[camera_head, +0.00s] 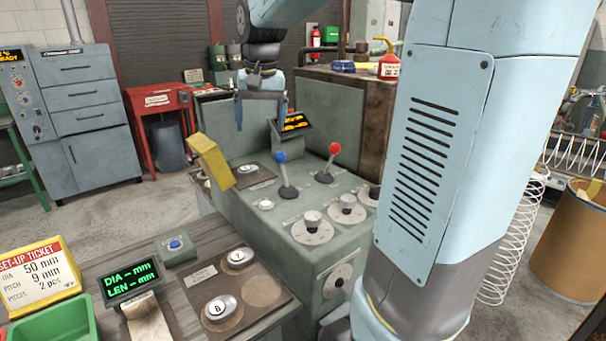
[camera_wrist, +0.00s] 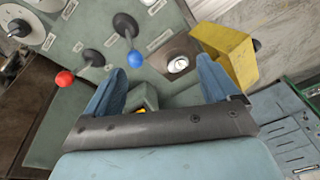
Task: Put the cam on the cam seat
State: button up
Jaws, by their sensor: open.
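My gripper (camera_head: 260,122) hangs open and empty above the grey coiler machine; its blue fingers show apart in the wrist view (camera_wrist: 162,68). Below it on the machine top, a small round metal cam (camera_head: 249,170) lies on a brown plate that looks like the cam seat (camera_head: 266,178). The cam (camera_wrist: 178,65) and plate (camera_wrist: 190,45) also show in the wrist view, just beyond my fingertips and not between them. I cannot tell whether it sits fully down. Two lettered metal discs (camera_head: 238,258) (camera_head: 220,308) lie on a brown board (camera_head: 200,288) beside an empty round mark.
A raised yellow guard (camera_head: 210,162) stands beside the seat. Blue-knobbed (camera_head: 280,157) and red-knobbed (camera_head: 334,149) levers and several dials rise nearby. A small lit screen (camera_head: 294,123) stands behind. A set-up ticket (camera_head: 35,268) and green bin (camera_head: 55,322) are on the bench.

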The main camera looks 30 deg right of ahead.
jog(key=s+f+n+t, duration=0.1)
jog(key=s+f, duration=0.1)
jog(key=s, duration=0.9)
jog(key=s+f+n+t, duration=0.2)
jog(key=s, duration=0.8)
jog(key=shift+s+f, duration=0.15)
jog(key=shift+s, duration=0.2)
